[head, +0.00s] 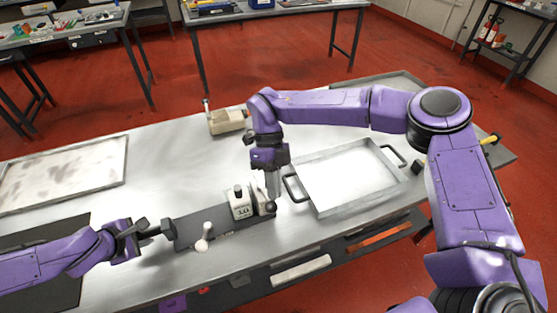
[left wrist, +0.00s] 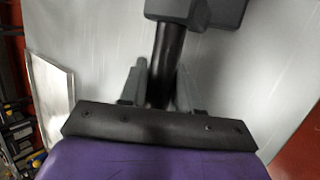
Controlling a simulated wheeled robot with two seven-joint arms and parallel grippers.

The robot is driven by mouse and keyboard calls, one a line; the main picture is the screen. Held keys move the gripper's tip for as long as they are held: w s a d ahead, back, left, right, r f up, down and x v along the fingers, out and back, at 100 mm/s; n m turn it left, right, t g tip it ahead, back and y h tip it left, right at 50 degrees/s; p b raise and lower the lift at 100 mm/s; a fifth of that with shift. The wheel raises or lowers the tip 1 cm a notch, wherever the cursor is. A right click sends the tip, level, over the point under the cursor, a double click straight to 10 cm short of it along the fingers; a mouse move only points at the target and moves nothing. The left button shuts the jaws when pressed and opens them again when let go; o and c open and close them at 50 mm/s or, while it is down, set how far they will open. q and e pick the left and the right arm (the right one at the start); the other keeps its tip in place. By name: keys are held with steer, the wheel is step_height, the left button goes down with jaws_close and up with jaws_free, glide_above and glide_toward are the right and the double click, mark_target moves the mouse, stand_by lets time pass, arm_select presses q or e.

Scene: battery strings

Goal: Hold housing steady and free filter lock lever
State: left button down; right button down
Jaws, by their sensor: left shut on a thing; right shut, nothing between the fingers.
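A small pale box marked "10" (head: 242,203), possibly the housing, stands upright on a dark grey strip (head: 212,224). My right gripper (head: 272,196) points down, shut, close against the box's right side; I cannot tell if it touches. A dark round part (head: 270,208) shows by its fingertips. My left gripper (head: 140,229) is shut on the dark handle of a block-headed tool (head: 167,227), left of the strip. In the left wrist view the fingers (left wrist: 162,90) flank this handle below the block head (left wrist: 197,10). I cannot make out a lock lever.
A white knobbed piece (head: 203,240) stands at the strip's front edge. A metal tray with black handles (head: 345,205) lies to the right. A beige device (head: 227,121) stands behind. A flat pale tray (head: 62,175) lies at left. Bare table (head: 165,165) shows between them.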

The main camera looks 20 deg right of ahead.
arm_select(q)
steer(key=shift+s+f, duration=0.2)
steer(key=shift+f, duration=0.1)
steer(key=c, duration=0.9)
jaws_free()
steer(key=shift+o, duration=0.9)
steer(key=shift+w+a, duration=0.1)
steer(key=shift+w, duration=0.05)
steer(key=shift+r, duration=0.1)
arm_select(e)
steer(key=w+d+f+v, duration=0.1)
steer(key=d+v, duration=0.1)
steer(key=v, duration=1)
steer(key=shift+w+d, duration=0.2)
steer(key=shift+w, duration=0.05)
arm_select(q)
steer(key=shift+r, duration=0.1)
steer(key=shift+r, duration=0.25)
steer(key=v, duration=1.1)
steer(key=shift+s+a, duration=0.15)
steer(key=shift+s, duration=0.05)
arm_select(e)
steer(key=shift+r, duration=0.1)
